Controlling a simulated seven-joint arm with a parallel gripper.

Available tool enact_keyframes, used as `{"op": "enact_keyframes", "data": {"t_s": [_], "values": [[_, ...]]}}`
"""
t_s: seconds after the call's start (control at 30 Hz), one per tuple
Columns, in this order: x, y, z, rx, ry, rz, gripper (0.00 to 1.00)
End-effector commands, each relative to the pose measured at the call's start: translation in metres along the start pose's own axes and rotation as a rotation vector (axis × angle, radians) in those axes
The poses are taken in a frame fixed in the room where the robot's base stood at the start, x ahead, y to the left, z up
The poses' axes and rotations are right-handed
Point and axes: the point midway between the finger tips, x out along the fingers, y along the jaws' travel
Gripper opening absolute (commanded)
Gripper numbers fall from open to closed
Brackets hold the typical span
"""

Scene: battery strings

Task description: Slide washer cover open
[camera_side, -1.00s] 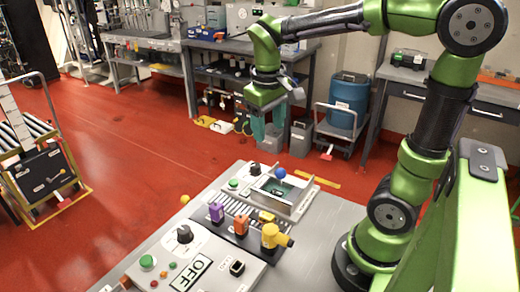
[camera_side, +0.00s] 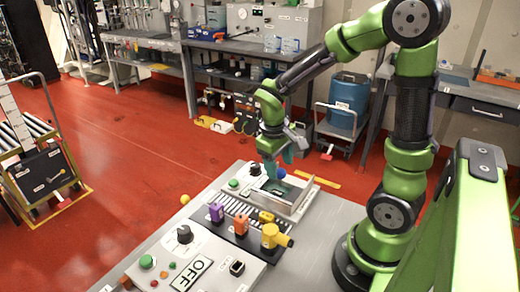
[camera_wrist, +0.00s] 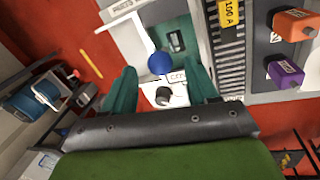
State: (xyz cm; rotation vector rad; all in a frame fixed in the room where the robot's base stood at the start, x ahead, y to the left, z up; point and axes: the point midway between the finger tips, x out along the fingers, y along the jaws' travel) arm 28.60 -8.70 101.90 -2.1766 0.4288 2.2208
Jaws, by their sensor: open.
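The washer (camera_side: 298,206) is a pale grey box at the far end of the panel. A blue ball knob (camera_side: 281,173) stands at its cover, and a dark green recess shows beside it. The knob also shows in the wrist view (camera_wrist: 160,63), close to the recess (camera_wrist: 177,41). My gripper (camera_side: 270,170) is low over the washer end, tilted. In the wrist view its teal fingers (camera_wrist: 163,88) are spread apart, with the knob beyond and between their tips. Nothing is held. Whether a finger touches the knob I cannot tell.
A black dial (camera_wrist: 163,96) and green button (camera_side: 233,184) sit beside the washer. Purple (camera_side: 216,212), orange (camera_side: 241,223) and yellow (camera_side: 273,236) blocks stand along the panel.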

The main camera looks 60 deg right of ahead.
Motion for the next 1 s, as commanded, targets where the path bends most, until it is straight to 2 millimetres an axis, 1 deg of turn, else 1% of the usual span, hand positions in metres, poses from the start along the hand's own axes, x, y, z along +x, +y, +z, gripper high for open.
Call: {"op": "enact_keyframes", "data": {"t_s": [0.03, 0.1, 0.2, 0.53, 0.9, 0.93, 1.0], "values": [[0.007, 0.0, 0.0, 0.002, -0.004, 0.0, 0.58], [0.015, 0.0, 0.0, 0.001, -0.004, 0.001, 0.58], [0.021, 0.0, 0.0, 0.002, -0.001, 0.0, 0.58], [0.024, 0.0, 0.0, 0.001, 0.001, 0.0, 0.58], [0.023, 0.0, 0.0, 0.001, 0.001, 0.0, 0.02], [0.023, 0.0, 0.0, 0.001, 0.001, 0.0, 0.0], [0.023, 0.0, 0.0, 0.0, 0.001, 0.0, 0.0]]}}
